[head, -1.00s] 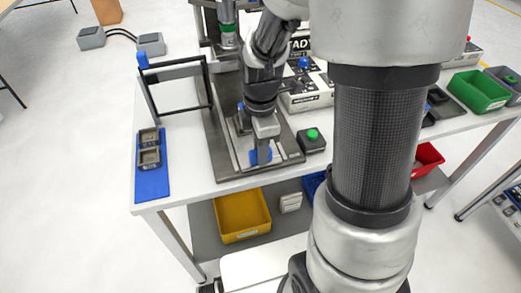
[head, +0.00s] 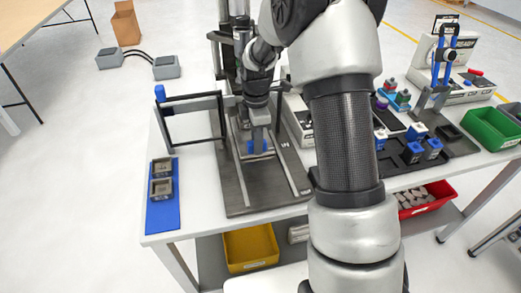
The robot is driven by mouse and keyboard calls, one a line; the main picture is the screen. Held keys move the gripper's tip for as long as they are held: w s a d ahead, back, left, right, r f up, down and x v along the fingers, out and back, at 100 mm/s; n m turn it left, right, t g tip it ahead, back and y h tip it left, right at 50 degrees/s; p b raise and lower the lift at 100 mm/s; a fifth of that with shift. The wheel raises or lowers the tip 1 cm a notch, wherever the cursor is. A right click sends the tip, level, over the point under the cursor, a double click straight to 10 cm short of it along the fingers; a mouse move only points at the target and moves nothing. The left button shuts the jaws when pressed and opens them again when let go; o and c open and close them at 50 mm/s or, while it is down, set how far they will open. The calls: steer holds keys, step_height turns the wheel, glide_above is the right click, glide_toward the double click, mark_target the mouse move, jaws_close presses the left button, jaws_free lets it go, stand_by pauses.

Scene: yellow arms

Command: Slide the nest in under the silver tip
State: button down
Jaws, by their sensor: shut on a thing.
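The nest (head: 242,135) is a light plate on a dark, railed base plate (head: 240,196) on the workbench. It has a blue handle (head: 257,147) on its near side. My gripper (head: 258,143) points down and is shut on this handle. The nest sits toward the back of the base, with bare track in front of it. The press (head: 238,30) stands upright behind it. My wrist and arm cover much of the nest and the press's lower end, so I cannot make out the silver tip or its distance from the nest.
A black frame with a blue knob (head: 160,93) stands left of the base. A blue mat (head: 163,212) with two grey blocks lies at the front left. Boxes, a black tray and a green bin (head: 492,128) occupy the right side. A yellow bin (head: 250,248) is below.

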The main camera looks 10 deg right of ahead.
steer(key=shift+w+r, duration=0.1)
steer(key=shift+w, duration=0.95)
steer(key=c, duration=1.6)
jaws_free()
steer(key=shift+w, duration=0.15)
step_height(320, 180, up, 17)
steer(key=shift+r+p, duration=0.15)
steer(key=shift+p, duration=0.85)
